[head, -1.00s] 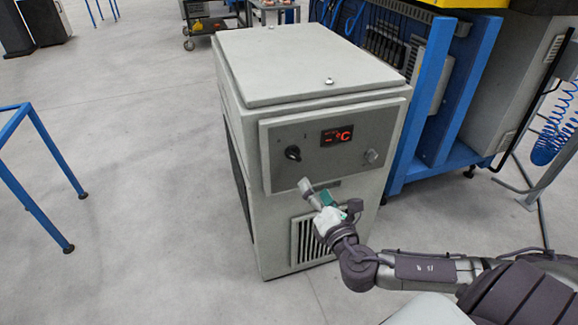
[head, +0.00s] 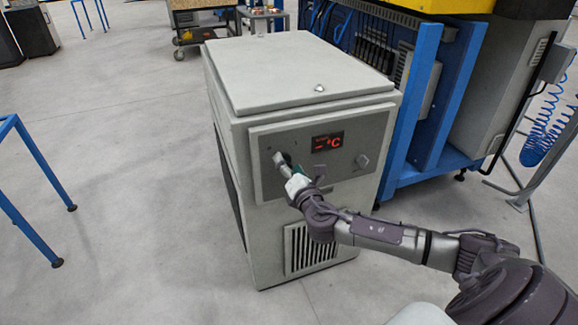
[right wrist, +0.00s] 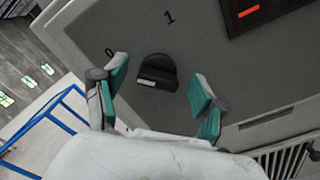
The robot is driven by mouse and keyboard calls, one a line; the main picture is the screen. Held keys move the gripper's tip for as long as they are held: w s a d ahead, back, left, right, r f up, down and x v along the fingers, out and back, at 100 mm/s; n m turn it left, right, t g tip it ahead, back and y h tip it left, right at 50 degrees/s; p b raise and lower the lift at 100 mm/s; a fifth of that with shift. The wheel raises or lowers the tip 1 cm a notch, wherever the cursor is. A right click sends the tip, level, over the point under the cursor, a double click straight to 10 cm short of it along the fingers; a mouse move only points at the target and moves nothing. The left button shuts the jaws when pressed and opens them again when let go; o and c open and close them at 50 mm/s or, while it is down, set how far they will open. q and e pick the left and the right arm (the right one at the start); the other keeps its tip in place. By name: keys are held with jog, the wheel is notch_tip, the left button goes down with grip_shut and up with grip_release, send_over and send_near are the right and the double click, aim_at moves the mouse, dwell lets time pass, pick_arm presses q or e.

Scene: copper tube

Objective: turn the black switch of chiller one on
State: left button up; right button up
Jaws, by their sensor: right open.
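The chiller (head: 300,75) is a light grey box with a dark grey front panel and a red "- °C" display (head: 328,142). Its black switch (right wrist: 157,68) is a round knob with a pale mark, left of the display. In the right wrist view it lies between the two teal-padded fingers, with a gap on each side. My right gripper (head: 281,164) is open in front of the switch and mostly hides it in the head view. Whether the fingertips reach around the knob is unclear. My left gripper is not in view.
A second, pale knob (head: 363,162) sits right of the display. A vent grille (head: 305,250) is below the panel. A blue-framed machine (head: 412,120) stands close on the right. A blue table frame (head: 35,150) is at the left, with clear floor (head: 140,190) between.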

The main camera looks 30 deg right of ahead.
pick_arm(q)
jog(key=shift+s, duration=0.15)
pick_arm(e)
jog(key=c, duration=1.1)
jog(key=shift+c, duration=0.2)
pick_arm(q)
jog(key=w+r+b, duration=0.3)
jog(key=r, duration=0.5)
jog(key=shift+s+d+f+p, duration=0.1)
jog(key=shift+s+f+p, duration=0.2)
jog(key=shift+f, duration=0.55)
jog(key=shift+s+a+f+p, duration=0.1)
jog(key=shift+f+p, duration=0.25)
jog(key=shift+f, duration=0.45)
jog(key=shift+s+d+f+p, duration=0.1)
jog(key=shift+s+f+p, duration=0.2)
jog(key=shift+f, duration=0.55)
pick_arm(e)
jog(key=shift+f+m, duration=0.2)
jog(key=shift+m, duration=4.3)
jog(key=shift+f+m, duration=0.2)
jog(key=shift+m, duration=4.3)
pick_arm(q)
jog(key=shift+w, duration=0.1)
